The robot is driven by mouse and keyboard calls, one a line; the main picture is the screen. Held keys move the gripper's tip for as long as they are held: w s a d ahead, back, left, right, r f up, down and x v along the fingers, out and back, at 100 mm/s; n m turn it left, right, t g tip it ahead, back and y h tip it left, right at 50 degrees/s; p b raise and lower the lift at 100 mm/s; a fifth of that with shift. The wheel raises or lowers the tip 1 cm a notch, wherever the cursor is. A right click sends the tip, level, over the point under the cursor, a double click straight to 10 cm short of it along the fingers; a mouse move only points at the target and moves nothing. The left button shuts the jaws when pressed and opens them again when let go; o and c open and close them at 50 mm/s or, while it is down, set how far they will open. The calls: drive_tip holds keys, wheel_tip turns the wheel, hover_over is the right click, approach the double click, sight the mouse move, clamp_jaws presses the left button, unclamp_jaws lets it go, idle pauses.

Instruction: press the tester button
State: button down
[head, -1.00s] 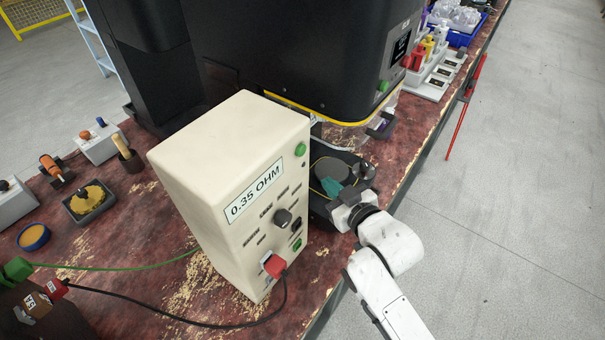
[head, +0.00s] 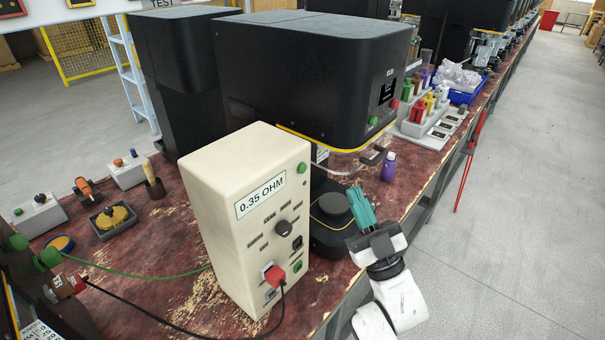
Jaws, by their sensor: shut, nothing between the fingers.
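The tester (head: 222,192) is a cream box with a "0.35 OHM" label, standing upright on the worn red bench in the head view. A round green button (head: 302,168) sits at the upper right of its front face. A green socket-like piece (head: 298,267) and a red plug (head: 273,275) sit low on that face. I cannot tell from marks which green part is the tester button. My gripper (head: 358,193), with teal fingers, is shut and empty. It is to the right of the tester, pointing up, apart from the button.
A black machine (head: 325,70) stands behind the tester, with a round dark pedestal (head: 335,205) below it. A purple bottle (head: 389,167) stands beyond my gripper. Green and black cables run to the left. The aisle floor (head: 520,220) at right is clear.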

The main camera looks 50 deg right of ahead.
sight(302, 168)
drive_tip(key=w+b, duration=0.1)
drive_tip(key=w, duration=0.8)
idle(0.4)
drive_tip(key=shift+w+a+b, duration=0.1)
drive_tip(key=shift+b, duration=0.25)
idle(1.7)
drive_tip(key=shift+w, duration=0.25)
drive_tip(key=shift+w+b, duration=0.35)
drive_tip(key=shift+w, duration=0.1)
idle(0.7)
drive_tip(key=shift+s, duration=0.9)
drive_tip(key=shift+s, duration=0.1)
